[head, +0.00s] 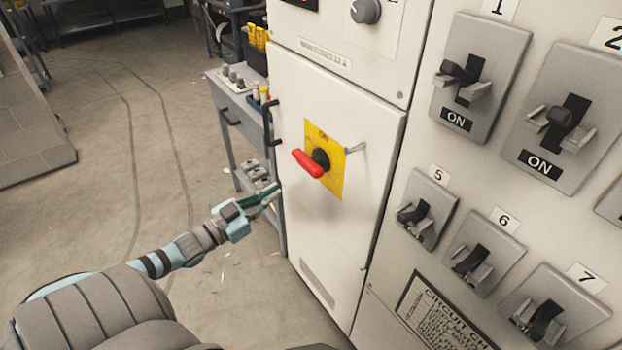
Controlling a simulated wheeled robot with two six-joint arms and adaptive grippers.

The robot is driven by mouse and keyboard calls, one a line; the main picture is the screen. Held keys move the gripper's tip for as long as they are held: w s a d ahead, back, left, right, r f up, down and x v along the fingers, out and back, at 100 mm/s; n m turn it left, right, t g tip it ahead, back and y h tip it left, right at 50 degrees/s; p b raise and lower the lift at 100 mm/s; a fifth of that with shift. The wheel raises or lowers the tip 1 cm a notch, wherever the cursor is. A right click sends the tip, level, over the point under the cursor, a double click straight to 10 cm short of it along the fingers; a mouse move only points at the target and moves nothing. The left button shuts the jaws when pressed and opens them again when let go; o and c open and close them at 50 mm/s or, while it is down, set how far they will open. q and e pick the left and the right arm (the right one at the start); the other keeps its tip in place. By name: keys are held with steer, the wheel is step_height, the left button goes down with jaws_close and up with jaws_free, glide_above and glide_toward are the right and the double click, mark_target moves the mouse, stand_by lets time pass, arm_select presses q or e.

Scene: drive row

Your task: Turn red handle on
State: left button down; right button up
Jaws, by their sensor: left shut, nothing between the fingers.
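The red handle (308,163) is a rotary switch lever with a black hub, on a yellow plate (334,181) on a white cabinet door (300,228). My left gripper (272,194) is shut and empty. In the picture it is below and to the left of the red handle, apart from it. My right gripper is not in view.
A black door pull (267,122) is on the door's left edge. Breaker switches (461,78) on grey plates fill the panel at right. A grey workbench (235,116) stands behind the cabinet. The floor (150,130) at left is open.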

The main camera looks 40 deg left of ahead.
arm_select(q)
steer(key=s+d+r+t+h, duration=0.1)
steer(key=d+r+t+h, duration=0.2)
steer(key=r, duration=0.4)
step_height(320, 180, up, 3)
steer(key=b, duration=0.2)
glide_above(310, 170)
steer(key=s+d, duration=0.1)
steer(key=s, duration=0.2)
steer(key=f, duration=0.2)
steer(key=w+f, duration=0.1)
steer(key=shift+d+f+g+b, duration=0.1)
steer(key=shift+d+g+b, duration=0.25)
steer(key=shift+g+b, duration=0.05)
steer(key=shift+a+f, duration=0.1)
steer(key=shift+f, duration=0.3)
